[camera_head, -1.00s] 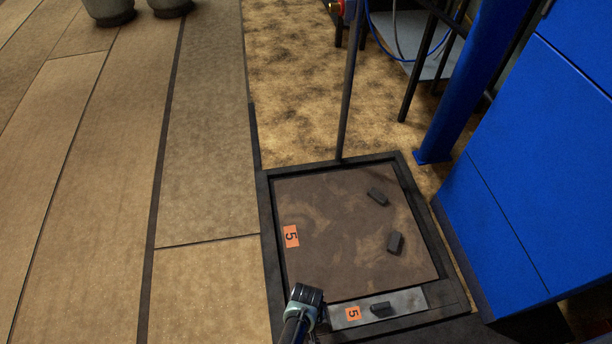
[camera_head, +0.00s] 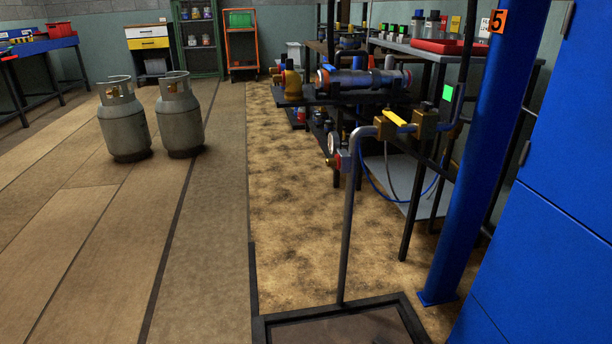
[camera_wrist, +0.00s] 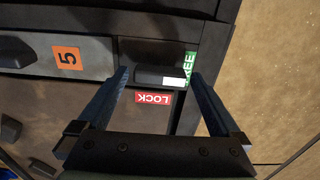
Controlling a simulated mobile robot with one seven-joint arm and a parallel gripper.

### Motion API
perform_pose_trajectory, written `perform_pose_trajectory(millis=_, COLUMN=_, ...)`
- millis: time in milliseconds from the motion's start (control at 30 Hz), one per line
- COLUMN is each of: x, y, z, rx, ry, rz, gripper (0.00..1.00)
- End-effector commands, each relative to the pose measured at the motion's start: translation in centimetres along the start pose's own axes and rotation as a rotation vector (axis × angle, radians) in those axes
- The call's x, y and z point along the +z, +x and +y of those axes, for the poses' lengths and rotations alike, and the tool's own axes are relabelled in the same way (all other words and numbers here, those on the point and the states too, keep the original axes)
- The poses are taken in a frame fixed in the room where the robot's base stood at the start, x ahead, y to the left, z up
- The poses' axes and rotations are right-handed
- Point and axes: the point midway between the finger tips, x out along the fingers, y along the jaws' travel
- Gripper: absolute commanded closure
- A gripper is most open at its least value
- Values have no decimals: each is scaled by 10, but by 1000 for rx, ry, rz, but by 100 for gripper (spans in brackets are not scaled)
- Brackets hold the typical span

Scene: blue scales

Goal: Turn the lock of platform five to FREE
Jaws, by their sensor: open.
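In the wrist view, my gripper (camera_wrist: 159,72) is open, with one blue finger on each side of a dark lock knob (camera_wrist: 155,75). The knob lies lengthwise across the gap; I cannot tell whether either finger touches it. A green FREE label (camera_wrist: 192,62) is by the right fingertip, partly covered. A red LOCK label (camera_wrist: 153,98) sits below the knob. The orange 5 tag (camera_wrist: 67,58) is on a grey strip to the left. In the head view, only the far end of the platform's frame (camera_head: 335,312) shows, and my gripper is out of sight.
A grey pipe post (camera_head: 347,230) rises behind the platform. A blue column (camera_head: 480,160) and blue cabinet (camera_head: 545,220) stand close on the right. Two gas cylinders (camera_head: 125,125) (camera_head: 180,118) stand at the left back.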

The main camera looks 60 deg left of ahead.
Motion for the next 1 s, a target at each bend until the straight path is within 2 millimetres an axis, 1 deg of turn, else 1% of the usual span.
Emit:
perform_pose_trajectory(millis=167, x=0, y=-23, z=0, rx=0, ry=2, rz=0, gripper=0)
perform_pose_trajectory(millis=400, x=0, y=-68, z=0, rx=1, ry=2, rz=0, gripper=0)
perform_pose_trajectory(millis=600, x=0, y=-102, z=0, rx=0, ry=0, rz=0, gripper=0)
perform_pose_trajectory(millis=800, x=0, y=-123, z=0, rx=0, ry=-1, rz=0, gripper=0)
perform_pose_trajectory(millis=1000, x=0, y=-128, z=0, rx=1, ry=-1, rz=0, gripper=0)
